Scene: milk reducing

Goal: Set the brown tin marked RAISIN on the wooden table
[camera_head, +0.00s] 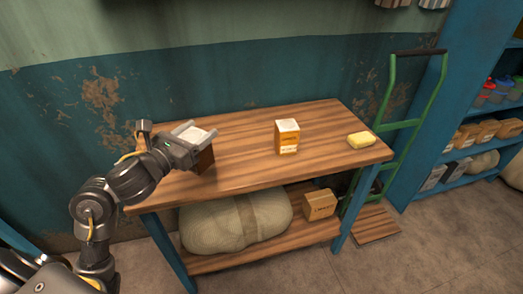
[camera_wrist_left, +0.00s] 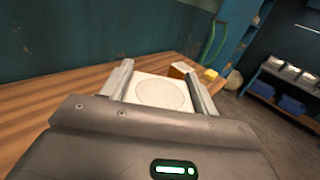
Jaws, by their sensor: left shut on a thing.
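My left gripper (camera_head: 196,132) is shut on a dark brown tin (camera_head: 206,159) with a pale top. In the left wrist view, the gripper's fingers (camera_wrist_left: 159,78) lie on either side of the tin's white top (camera_wrist_left: 160,95), which has a round outline. No marking can be read on the tin, and the gripper hides part of it. The tin is upright at the left part of the wooden table (camera_head: 240,165), near its front edge. I cannot tell if its base touches the tabletop. My right gripper is not in view.
An orange and white carton (camera_head: 287,138) stands mid-table, and a yellow block (camera_head: 361,140) lies at the right end. The tabletop between tin and carton is clear. A sack (camera_head: 237,222) and a box (camera_head: 319,205) sit on the lower shelf. A green hand truck (camera_head: 398,124) stands right.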

